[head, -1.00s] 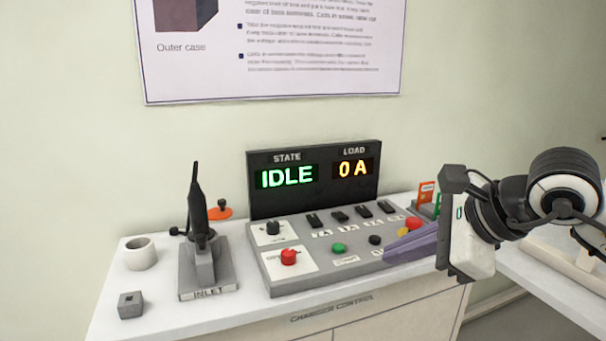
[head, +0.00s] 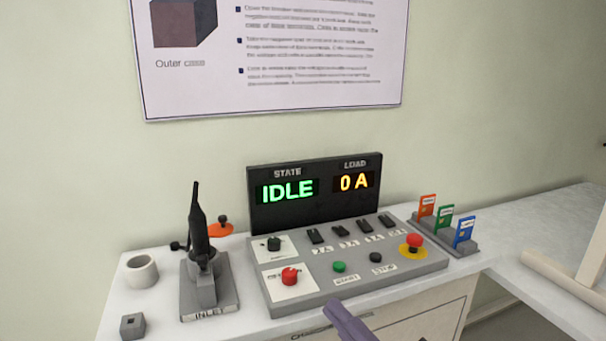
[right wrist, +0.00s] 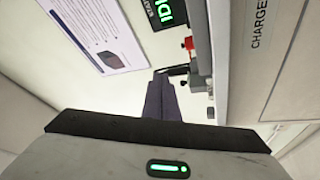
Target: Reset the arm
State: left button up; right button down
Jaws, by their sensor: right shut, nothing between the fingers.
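My right gripper (head: 332,305) shows only its purple fingers at the bottom of the head view. They are shut with nothing between them, in front of the charger control panel (head: 335,298). In the right wrist view the fingers (right wrist: 158,80) point away from the camera, with the panel's side beyond them. The rest of the right arm is out of the head view. My left gripper is in neither view. The display (head: 315,193) reads IDLE and 0 A.
The panel carries a red knob (head: 290,276), a green button (head: 339,267) and a red stop button (head: 414,241). The inlet stand (head: 209,295), a white cup (head: 141,271) and a grey block (head: 132,326) stand left. A card holder (head: 461,249) stands right.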

jog(key=s+d+f+m+h, duration=0.1)
jog(key=d+f+m+h, duration=0.25)
jog(key=f+m, duration=0.2)
jog(key=s+d+f+m+h, duration=0.1)
jog(key=d+f+m+h, duration=0.1)
jog(key=f+m+h, duration=0.4)
jog(key=s+d+f+m+g+p, duration=0.1)
jog(key=s+d+f+m+g, duration=0.1)
jog(key=s+f, duration=0.7)
jog(key=s+d+f+m+g+h, duration=0.1)
jog(key=s+d+f+m+g, duration=0.1)
jog(key=s+f+m+g, duration=0.3)
jog(key=s+f+g, duration=0.1)
jog(key=s+f, duration=0.3)
jog(key=f, duration=0.2)
jog(key=shift+f+p, duration=0.4)
jog(key=shift+w+d, duration=0.1)
